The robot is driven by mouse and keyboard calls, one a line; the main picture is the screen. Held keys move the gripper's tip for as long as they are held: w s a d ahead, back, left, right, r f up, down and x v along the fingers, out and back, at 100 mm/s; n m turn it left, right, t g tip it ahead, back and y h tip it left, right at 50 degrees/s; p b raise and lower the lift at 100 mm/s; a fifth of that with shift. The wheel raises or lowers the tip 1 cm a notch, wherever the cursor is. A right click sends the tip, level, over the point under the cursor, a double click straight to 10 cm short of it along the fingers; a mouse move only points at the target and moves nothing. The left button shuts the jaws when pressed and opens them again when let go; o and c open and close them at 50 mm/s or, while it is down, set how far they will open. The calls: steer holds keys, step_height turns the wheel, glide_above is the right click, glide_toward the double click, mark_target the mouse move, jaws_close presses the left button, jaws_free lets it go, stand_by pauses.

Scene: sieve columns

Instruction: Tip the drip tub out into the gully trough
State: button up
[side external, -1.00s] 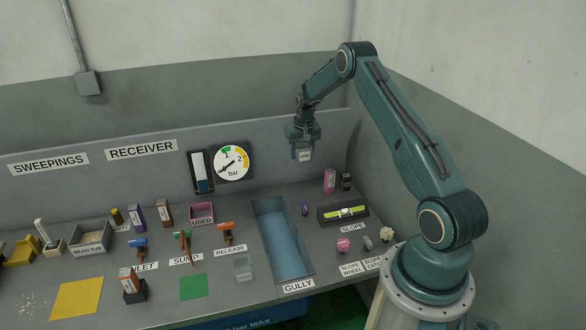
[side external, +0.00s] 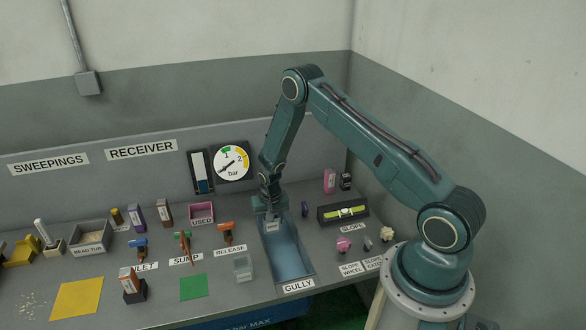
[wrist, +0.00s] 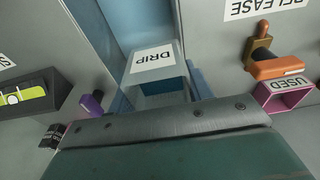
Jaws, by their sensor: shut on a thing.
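The drip tub (side external: 272,226) is a small pale grey tub held by my gripper (side external: 269,209) at the far end of the gully trough (side external: 287,258). The trough is a long, blue-grey open channel with the GULLY label at its near end. In the wrist view the drip tub (wrist: 146,84) shows its white DRIP label, upside down, with the gully trough (wrist: 128,20) behind it. My gripper is shut on the tub; its fingers are mostly hidden. The tub looks close to upright and low over the trough. I cannot tell whether it touches the trough or what it holds.
A spirit level (side external: 343,212) and a purple piece (side external: 305,208) stand right of the trough. Left of it are the orange RELEASE valve (side external: 228,231), the pink USED bin (side external: 202,212) and a clear tub (side external: 243,267). The back panel carries a gauge (side external: 232,162).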

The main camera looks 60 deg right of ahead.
steer(key=shift+f+y, duration=0.15)
steer(key=shift+y, duration=0.15)
steer(key=shift+a+f+t+y, duration=0.15)
steer(key=shift+t+y, duration=0.55)
steer(key=shift+t, duration=0.3)
steer(key=t+y, duration=0.3)
steer(key=shift+w+a+f+m+t, duration=0.2)
steer(key=shift+w+f+m+t, duration=0.05)
steer(key=shift+f+m+t, duration=0.05)
steer(key=t+y, duration=0.3)
steer(key=shift+s+d+r+m+t+y, duration=0.1)
steer(key=shift+r+m+t+y, duration=0.1)
steer(key=shift+t+y, duration=0.4)
steer(key=shift+s+d+r+m+t+y, duration=0.1)
steer(key=shift+m+t+y, duration=0.1)
steer(key=shift+t+y, duration=0.35)
steer(key=shift+r+t, duration=0.1)
steer(key=shift+t, duration=0.15)
steer(key=shift+r, duration=0.1)
stand_by(1.1)
